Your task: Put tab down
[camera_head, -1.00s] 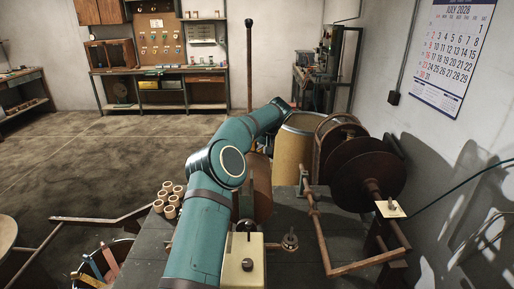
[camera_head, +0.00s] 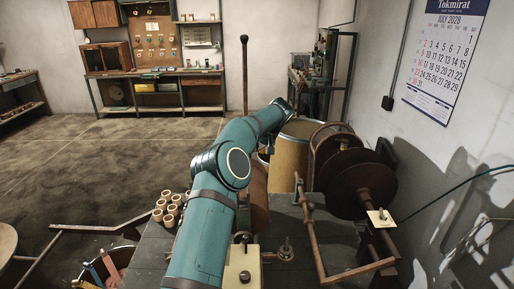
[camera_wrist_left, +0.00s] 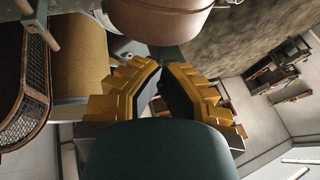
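My left arm reaches forward over the bench in the head view, and its own forearm hides the gripper there. In the left wrist view my left gripper (camera_wrist_left: 162,72) shows two yellow stepped fingers with dark pads, their tips close together. I see no object between the pads, and cannot tell whether the tips touch. I cannot pick out a tab for certain. A cream plate with a knob (camera_head: 242,268) is at the front of the bench, beside my arm. A smaller cream plate (camera_head: 381,218) is at the right, by the brown reels. My right gripper is not in view.
Large brown reels (camera_head: 361,187) stand right of the bench (camera_head: 145,262). A tan drum (camera_head: 293,160) stands behind it. Several small rolls (camera_head: 169,208) sit on its left edge. A wooden frame (camera_head: 318,235) rises at its right. Open floor (camera_head: 90,165) lies at the left.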

